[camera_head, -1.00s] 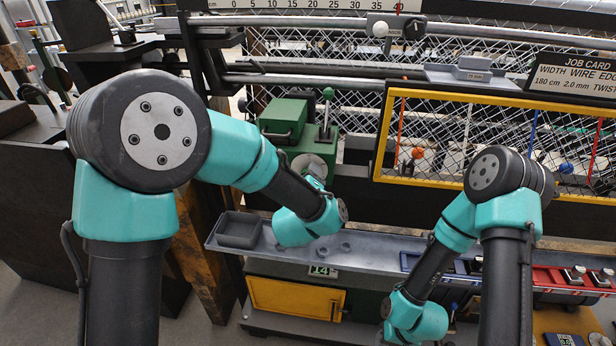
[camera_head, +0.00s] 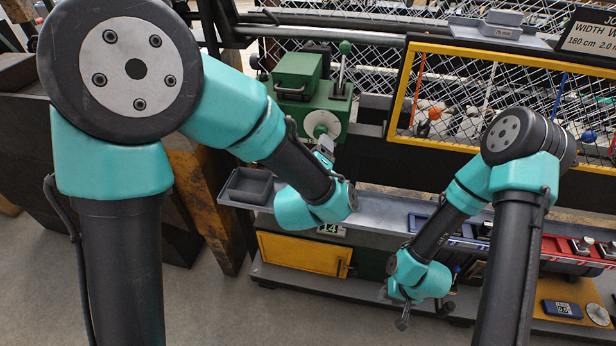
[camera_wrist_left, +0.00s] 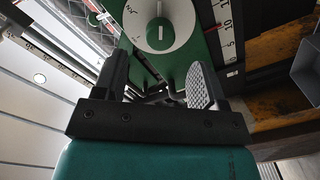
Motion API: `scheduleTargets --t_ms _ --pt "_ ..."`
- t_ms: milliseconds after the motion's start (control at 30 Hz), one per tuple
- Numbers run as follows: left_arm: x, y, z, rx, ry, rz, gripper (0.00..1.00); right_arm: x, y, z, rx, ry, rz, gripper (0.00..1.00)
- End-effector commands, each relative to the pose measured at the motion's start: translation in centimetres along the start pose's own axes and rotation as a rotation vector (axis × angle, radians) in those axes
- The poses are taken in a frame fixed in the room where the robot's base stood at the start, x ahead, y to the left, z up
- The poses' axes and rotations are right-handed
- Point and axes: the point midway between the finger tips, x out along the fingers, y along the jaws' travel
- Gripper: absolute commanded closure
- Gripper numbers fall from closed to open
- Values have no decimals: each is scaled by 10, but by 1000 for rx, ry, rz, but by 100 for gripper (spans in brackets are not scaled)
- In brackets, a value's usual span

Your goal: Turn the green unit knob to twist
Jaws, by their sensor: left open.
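The green unit (camera_head: 312,88) stands behind my left arm, with a white round dial (camera_head: 322,119) on its front. In the left wrist view the dial (camera_wrist_left: 178,14) carries a green knob (camera_wrist_left: 159,36) with a pale pointer line. My left gripper (camera_wrist_left: 158,82) is open and empty. The knob shows beyond and between its fingers, apart from them. In the head view the left gripper (camera_head: 326,150) is just below the dial, partly hidden by my wrist. My right gripper (camera_head: 404,318) hangs low in front of the bench, well away from the unit; its finger opening is unclear.
A grey tray shelf (camera_head: 375,222) with a small bin (camera_head: 250,185) runs below the unit. A yellow-framed mesh panel (camera_head: 398,100) stands to the right. A yellow drawer front (camera_head: 300,254) is below. A red tray (camera_head: 560,247) lies at right.

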Motion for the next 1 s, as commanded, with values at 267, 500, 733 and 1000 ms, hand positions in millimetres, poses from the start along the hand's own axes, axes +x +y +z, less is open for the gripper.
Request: scheduleTargets --t_ms 267,500,733,1000 --pt "-55 1 0 1 -2 2 35 0 0 0 0 0 0 62" --pt "-90 0 0 1 -1 1 35 0 0 0 0 0 0 62" --pt "-99 0 0 1 0 0 35 0 0 0 0 0 0 62" --pt "-99 0 0 1 1 -1 35 0 0 0 0 0 0 62"
